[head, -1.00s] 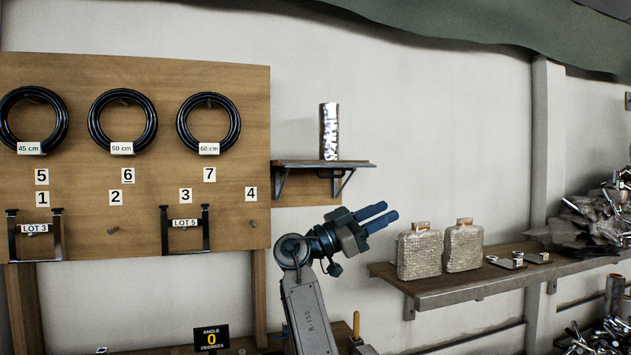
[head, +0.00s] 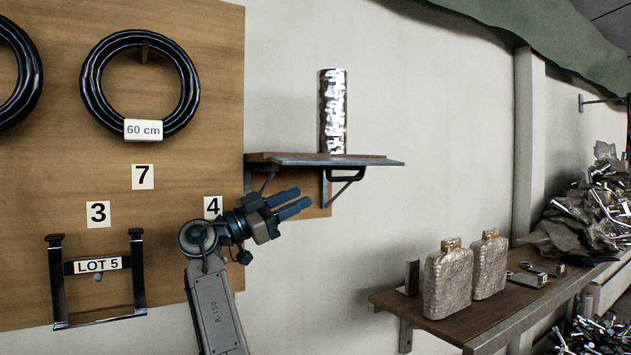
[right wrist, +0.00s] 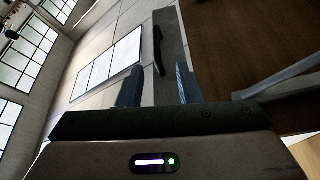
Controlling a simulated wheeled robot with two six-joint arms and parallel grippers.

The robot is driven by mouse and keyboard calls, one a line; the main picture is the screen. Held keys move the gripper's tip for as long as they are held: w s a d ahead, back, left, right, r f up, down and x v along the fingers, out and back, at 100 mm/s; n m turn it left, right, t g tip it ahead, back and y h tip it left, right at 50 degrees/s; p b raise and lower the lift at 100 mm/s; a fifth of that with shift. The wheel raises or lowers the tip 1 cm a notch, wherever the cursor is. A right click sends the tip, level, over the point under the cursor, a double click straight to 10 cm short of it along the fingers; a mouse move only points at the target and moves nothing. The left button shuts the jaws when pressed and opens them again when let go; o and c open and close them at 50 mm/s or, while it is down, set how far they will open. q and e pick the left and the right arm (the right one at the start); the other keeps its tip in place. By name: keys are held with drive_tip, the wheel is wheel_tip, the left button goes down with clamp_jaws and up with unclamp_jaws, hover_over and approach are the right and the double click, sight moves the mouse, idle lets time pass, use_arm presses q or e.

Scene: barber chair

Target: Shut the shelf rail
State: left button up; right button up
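The small wall shelf (head: 270,157) has a wooden top and metal brackets. Its grey rail (head: 385,161) runs along the front edge, with a dark handle (head: 346,178) under it. I cannot tell how far the rail stands out. A shiny silver cylinder (head: 333,112) stands upright on the shelf. My right gripper (head: 300,198) is below and left of the handle, pointing right and slightly up. In the right wrist view its blue fingers (right wrist: 158,84) are apart, with nothing between them. The grey rail (right wrist: 175,65) and black handle (right wrist: 158,48) lie ahead of the fingertips. My left gripper is out of view.
A wooden board (head: 190,210) on the left carries black hose coils (head: 90,95), number labels and a LOT 5 bracket (head: 97,280). A lower shelf (head: 405,308) at right holds two woven-looking bottles (head: 448,280). Bare wall lies right of the rail.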

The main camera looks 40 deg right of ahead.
sight(339, 179)
drive_tip(key=p+x, duration=0.1)
drive_tip(key=x, duration=0.2)
drive_tip(key=p+x, duration=0.1)
drive_tip(key=x, duration=0.2)
drive_tip(key=p+x, duration=0.2)
drive_tip(key=x, duration=0.2)
drive_tip(key=shift+s+r, duration=0.25)
drive_tip(key=shift+s+d+r, duration=0.15)
drive_tip(key=shift+s+d, duration=0.1)
drive_tip(key=shift+d, duration=0.15)
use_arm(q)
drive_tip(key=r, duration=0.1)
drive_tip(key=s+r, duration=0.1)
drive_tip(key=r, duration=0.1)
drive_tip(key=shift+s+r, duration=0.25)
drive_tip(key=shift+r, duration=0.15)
use_arm(e)
drive_tip(key=shift+w, duration=0.1)
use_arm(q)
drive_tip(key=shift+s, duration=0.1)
use_arm(e)
clamp_jaws()
